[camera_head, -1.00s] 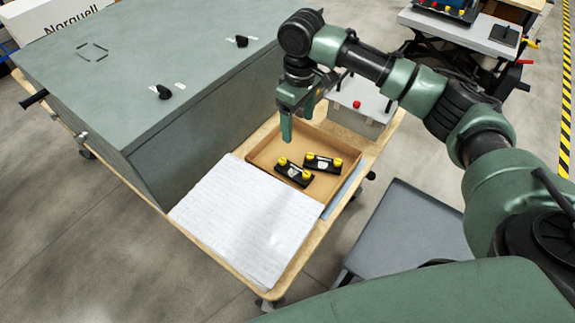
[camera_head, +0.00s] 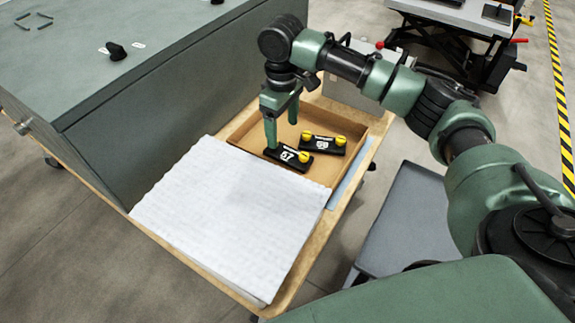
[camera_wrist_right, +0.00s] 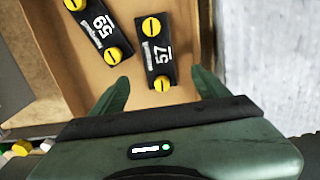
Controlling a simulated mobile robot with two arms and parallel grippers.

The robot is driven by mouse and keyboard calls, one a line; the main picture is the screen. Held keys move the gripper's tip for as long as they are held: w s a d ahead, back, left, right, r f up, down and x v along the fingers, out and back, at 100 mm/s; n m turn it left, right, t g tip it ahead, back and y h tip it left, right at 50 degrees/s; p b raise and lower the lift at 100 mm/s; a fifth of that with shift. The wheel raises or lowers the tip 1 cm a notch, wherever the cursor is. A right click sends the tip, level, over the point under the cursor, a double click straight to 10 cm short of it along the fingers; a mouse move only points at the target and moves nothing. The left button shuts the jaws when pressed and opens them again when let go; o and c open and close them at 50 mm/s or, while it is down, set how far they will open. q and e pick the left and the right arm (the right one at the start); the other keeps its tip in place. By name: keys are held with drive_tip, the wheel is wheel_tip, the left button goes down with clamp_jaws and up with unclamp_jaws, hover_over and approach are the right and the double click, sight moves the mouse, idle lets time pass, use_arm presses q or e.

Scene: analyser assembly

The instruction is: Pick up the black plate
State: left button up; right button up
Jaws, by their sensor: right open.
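Two black plates with yellow knobs lie in a shallow cardboard box (camera_head: 238,132). The plate marked 57 (camera_head: 285,156) is nearer the gripper, and the plate marked 59 (camera_head: 325,143) lies to its right. My right gripper (camera_head: 281,124) is open and points down just above plate 57. In the right wrist view, plate 57 (camera_wrist_right: 155,50) shows between and beyond the two open fingers (camera_wrist_right: 160,80), with nothing held. Plate 59 (camera_wrist_right: 98,28) lies left of the fingers there. My left gripper is not in view.
A white padded sheet (camera_head: 225,215) covers the near part of the wooden table. A large grey cabinet (camera_head: 165,105) stands along the left. A light grey box (camera_head: 350,92) stands behind the cardboard box. A grey surface (camera_head: 410,220) is at the right.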

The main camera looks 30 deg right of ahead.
sight(282, 151)
drive_tip(key=f, duration=0.8)
drive_tip(key=shift+w+p, duration=0.25)
drive_tip(key=shift+p, duration=0.05)
drive_tip(key=shift+r, duration=0.1)
drive_tip(key=c, duration=1.6)
